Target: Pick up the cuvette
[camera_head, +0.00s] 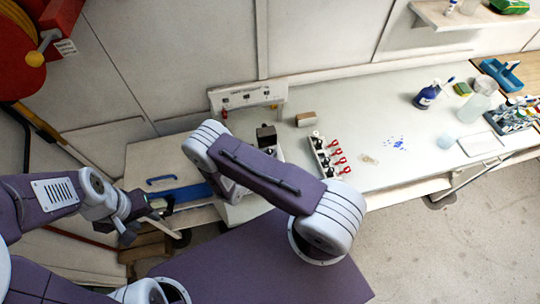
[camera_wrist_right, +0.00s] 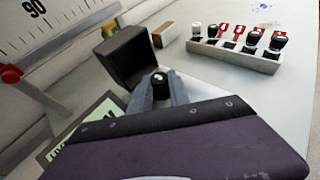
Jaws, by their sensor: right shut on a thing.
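The fingers of my right gripper (camera_wrist_right: 160,92) are shut on a small black-capped piece, which I take to be the cuvette (camera_wrist_right: 160,80). Only its cap shows between the grey fingers; the rest is hidden. It is right in front of an open dark box (camera_wrist_right: 128,58), and I cannot tell whether they touch.
A white rack (camera_head: 317,146) with several black- and white-capped pieces and red clips stands right of the box. A small brown block (camera_head: 305,119) lies behind. A blue bottle (camera_head: 426,96) stands farther right on the bench.

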